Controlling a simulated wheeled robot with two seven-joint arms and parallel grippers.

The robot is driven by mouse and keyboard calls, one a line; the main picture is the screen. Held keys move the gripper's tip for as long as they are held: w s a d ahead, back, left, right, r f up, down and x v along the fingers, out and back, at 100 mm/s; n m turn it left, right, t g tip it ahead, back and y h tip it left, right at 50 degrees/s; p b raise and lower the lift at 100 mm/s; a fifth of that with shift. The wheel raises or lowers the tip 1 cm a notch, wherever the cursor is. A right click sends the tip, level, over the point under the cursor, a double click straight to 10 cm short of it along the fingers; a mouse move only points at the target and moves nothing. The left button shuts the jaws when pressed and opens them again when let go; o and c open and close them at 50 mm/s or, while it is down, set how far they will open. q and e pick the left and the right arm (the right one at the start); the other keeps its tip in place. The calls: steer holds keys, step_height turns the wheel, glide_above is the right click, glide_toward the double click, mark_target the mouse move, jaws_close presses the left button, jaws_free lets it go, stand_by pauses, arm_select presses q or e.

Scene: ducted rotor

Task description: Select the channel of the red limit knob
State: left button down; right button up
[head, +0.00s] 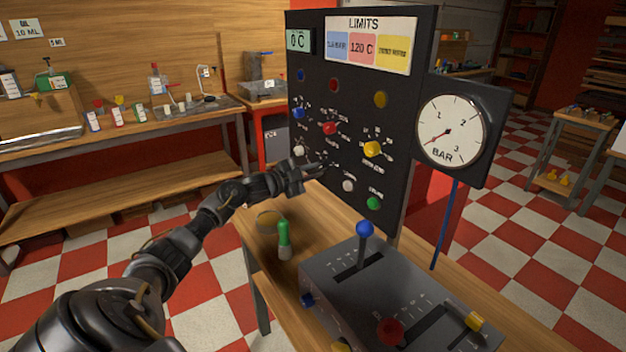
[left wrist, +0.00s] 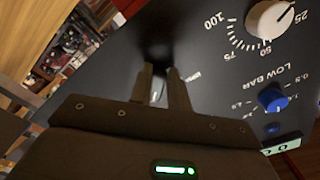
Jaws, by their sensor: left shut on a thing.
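The black panel (head: 350,60) carries a red knob (head: 330,128) with a ring of marks, between a blue knob (head: 298,112) and a yellow knob (head: 372,149). Its LIMITS card has a red field (head: 363,48) reading 120 C. The small display (head: 298,40) reads 0 C. My left gripper (head: 318,171) is at the panel's lower left, below the red knob. In the left wrist view its jaws (left wrist: 160,88) are shut on a small pale part at the panel face, mostly hidden. A white knob (left wrist: 270,18) is beside them. My right gripper is not in view.
A pressure gauge (head: 450,131) stands right of the panel. A grey lever box (head: 400,300) and a green-topped bottle-like object (head: 284,238) stand on the bench in front. A white button (head: 348,186) and a green button (head: 373,203) are right of my gripper.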

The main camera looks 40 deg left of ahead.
arm_select(q)
steer(key=shift+a+r+m+b, duration=0.15)
steer(key=shift+m+b, duration=0.5)
steer(key=shift+m, duration=0.35)
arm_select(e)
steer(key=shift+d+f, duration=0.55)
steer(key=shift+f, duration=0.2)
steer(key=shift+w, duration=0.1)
arm_select(q)
steer(key=c, duration=1.3)
jaws_free()
